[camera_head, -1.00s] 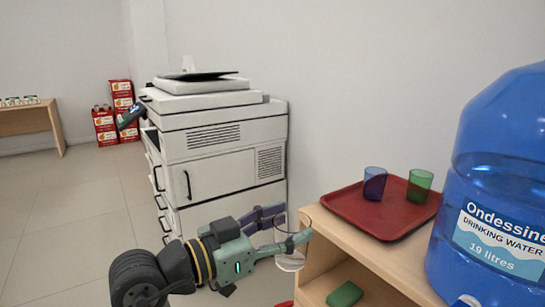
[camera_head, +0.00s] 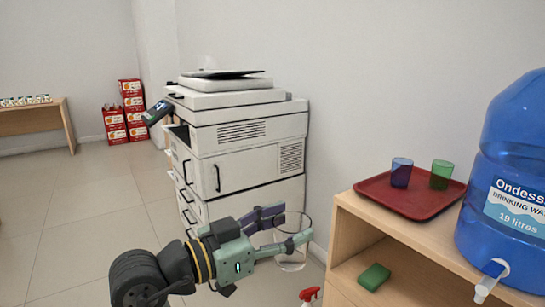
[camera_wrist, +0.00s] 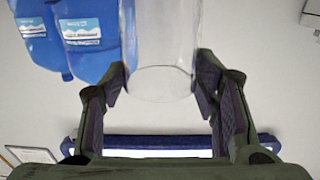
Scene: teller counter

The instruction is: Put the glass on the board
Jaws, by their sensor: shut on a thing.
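My gripper (camera_head: 293,222) is shut on a clear glass (camera_head: 292,258), holding it in the air to the left of the wooden counter. In the wrist view, the glass (camera_wrist: 160,45) stands between the two fingers of my gripper (camera_wrist: 161,82), with its round end towards the camera. The glass looks empty, and the far part of it is cut off by the frame.
A red tray (camera_head: 388,203) with a blue cup (camera_head: 401,173) and a green cup (camera_head: 441,175) lies on the counter (camera_head: 425,240). A large water bottle (camera_head: 510,150) stands at right. A green sponge (camera_head: 374,277) lies on the shelf below. A copier (camera_head: 245,150) stands behind.

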